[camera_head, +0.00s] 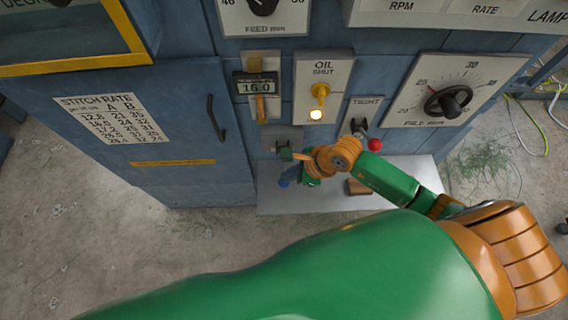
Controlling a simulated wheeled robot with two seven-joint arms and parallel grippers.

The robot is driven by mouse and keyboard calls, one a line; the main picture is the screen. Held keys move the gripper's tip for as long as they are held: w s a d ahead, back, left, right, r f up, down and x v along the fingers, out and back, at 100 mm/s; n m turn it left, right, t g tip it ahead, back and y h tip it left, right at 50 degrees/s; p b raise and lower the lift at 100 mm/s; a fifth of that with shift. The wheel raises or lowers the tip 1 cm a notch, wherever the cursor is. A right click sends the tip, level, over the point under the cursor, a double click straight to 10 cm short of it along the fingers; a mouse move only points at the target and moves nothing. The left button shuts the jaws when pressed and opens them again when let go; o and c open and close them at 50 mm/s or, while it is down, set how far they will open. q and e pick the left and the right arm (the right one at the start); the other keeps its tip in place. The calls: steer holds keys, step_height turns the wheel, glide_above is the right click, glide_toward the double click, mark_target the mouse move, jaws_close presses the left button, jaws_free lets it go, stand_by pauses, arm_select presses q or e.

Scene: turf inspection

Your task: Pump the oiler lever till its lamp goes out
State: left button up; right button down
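My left gripper is out of view.
A red-knobbed lever (374,145) by the TIGHT label is close to my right forearm. A grey shelf (275,200) juts out below, with a brown block (357,187) on it. A pile dial (447,103) is at right, a cabinet handle (215,118) at left. Concrete floor is open at left.

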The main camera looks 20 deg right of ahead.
steer(key=shift+w+d+r+p, duration=0.1)
steer(key=shift+w+r+p, duration=0.2)
steer(key=shift+r, duration=0.2)
steer(key=shift+w+d+r+p, duration=0.15)
steer(key=shift+r+p, duration=0.1)
steer(key=shift+r, duration=0.3)
steer(key=shift+w+a+r+p, duration=0.1)
steer(key=shift+w+r+p, duration=0.2)
steer(key=shift+r, duration=0.2)
steer(key=r, duration=0.1)
steer(key=w+r+p, duration=0.1)
steer(key=shift+w+d+r+p, duration=0.15)
steer(key=shift+d+r+p, duration=0.05)
steer(key=shift+r+p, duration=0.1)
steer(key=r, duration=0.1)
steer(key=w+r+p, duration=0.1)
steer(key=r, duration=0.1)
steer(key=w+r+p, duration=0.1)
steer(key=shift+d+r, duration=0.25)
steer(key=shift+d, duration=0.05)
